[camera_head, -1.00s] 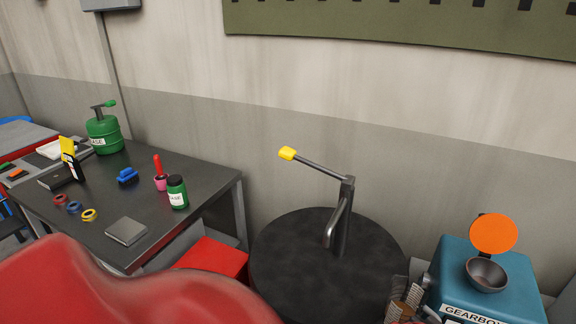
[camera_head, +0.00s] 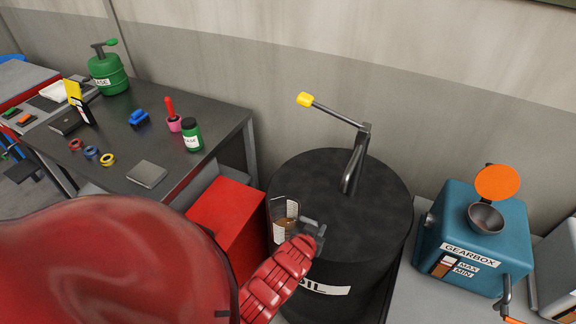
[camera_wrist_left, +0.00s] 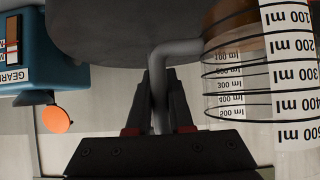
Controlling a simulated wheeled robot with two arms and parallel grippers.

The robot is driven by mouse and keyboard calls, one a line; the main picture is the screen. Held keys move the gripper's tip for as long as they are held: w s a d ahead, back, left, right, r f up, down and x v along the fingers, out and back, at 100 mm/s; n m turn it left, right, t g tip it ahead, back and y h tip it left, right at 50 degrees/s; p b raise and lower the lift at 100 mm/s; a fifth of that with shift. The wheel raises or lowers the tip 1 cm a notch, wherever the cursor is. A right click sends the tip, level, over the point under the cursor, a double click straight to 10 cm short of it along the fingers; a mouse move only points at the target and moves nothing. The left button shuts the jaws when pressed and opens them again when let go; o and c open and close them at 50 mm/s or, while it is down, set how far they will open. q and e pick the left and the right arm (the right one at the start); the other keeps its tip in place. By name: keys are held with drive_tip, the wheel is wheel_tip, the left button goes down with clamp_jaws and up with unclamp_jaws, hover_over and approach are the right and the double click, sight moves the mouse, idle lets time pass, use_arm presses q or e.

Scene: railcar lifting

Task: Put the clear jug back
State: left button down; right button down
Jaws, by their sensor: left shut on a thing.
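The clear jug (camera_head: 284,216) has white measuring marks and a little brown liquid at its bottom. In the left wrist view the jug (camera_wrist_left: 262,62) fills the upper right, with its grey handle running between my fingers. My left gripper (camera_head: 314,232) is shut on that handle; its fingers also show in the left wrist view (camera_wrist_left: 158,108). In the head view the jug appears in front of the left edge of the black oil drum (camera_head: 385,225). I cannot tell whether it touches the drum. My right gripper is not in view.
The drum carries a pump with a yellow-tipped lever (camera_head: 335,112). A blue gearbox (camera_head: 455,230) with a funnel stands at right. A red box (camera_head: 228,215) is left of the drum. The dark table (camera_head: 205,107) holds a green can, bottle, tape rolls and a grey square pad.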

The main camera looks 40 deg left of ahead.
use_arm(q)
drive_tip(key=w+a+f, duration=0.1)
drive_tip(key=w+a, duration=0.1)
drive_tip(key=w, duration=0.2)
drive_tip(key=w+a+f+b, duration=0.1)
drive_tip(key=w+a+f, duration=0.1)
drive_tip(key=w+a, duration=0.1)
drive_tip(key=w+a+f+b, duration=0.1)
drive_tip(key=w+a, duration=0.2)
drive_tip(key=w, duration=0.2)
drive_tip(key=shift+w+a+f, duration=0.15)
drive_tip(key=shift+w+f, duration=0.15)
drive_tip(key=shift+f, duration=0.2)
drive_tip(key=shift+f+b, duration=0.15)
drive_tip(key=shift+b, duration=0.15)
drive_tip(key=c, duration=0.8)
unclamp_jaws()
